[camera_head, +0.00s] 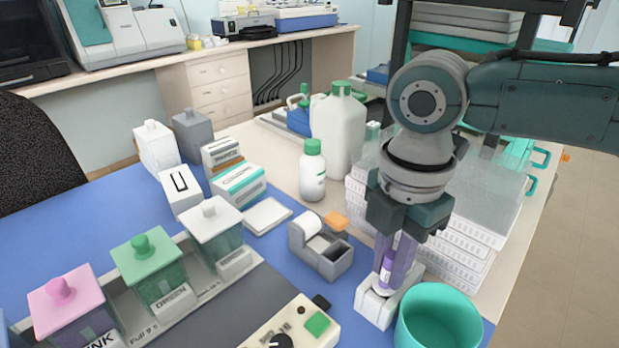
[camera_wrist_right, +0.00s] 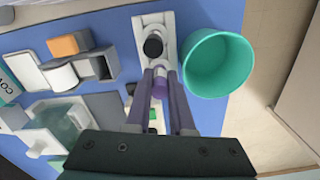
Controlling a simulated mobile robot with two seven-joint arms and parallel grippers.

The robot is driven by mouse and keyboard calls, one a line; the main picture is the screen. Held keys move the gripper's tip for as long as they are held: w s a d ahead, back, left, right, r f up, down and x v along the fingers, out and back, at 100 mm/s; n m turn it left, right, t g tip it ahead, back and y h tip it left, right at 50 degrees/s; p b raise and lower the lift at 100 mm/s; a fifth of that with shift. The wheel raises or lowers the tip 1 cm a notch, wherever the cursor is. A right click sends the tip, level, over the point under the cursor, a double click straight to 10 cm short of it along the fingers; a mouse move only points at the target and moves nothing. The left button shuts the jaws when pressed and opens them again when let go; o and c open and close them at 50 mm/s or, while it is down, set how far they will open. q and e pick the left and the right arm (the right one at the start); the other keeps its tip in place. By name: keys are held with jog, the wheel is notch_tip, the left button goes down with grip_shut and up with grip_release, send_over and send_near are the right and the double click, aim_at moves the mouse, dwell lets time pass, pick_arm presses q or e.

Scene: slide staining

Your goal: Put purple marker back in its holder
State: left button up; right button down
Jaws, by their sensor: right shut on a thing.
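The purple marker (camera_head: 387,268) is upright between the fingers of my right gripper (camera_head: 395,262), which is shut on it. In the right wrist view the marker's purple end (camera_wrist_right: 160,82) shows between the fingertips (camera_wrist_right: 160,76). The white holder (camera_head: 375,307) stands on the blue mat directly below the gripper. It also shows in the right wrist view (camera_wrist_right: 168,27), with a round black thing at its middle. The marker's lower end is at the holder's top in the head view; whether it is inside a slot cannot be told. My left gripper is not in view.
A teal cup (camera_head: 438,318) stands close to the right of the holder. A grey tape dispenser (camera_head: 322,247) is to its left. A control box with a green button (camera_head: 317,323) lies in front. Stacked clear trays (camera_head: 470,225) stand behind the gripper.

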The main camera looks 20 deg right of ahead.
jog(key=c, duration=0.7)
grip_release()
notch_tip(320, 180, up, 10)
jog(key=shift+f+p, duration=0.1)
jog(key=shift+p, duration=0.3)
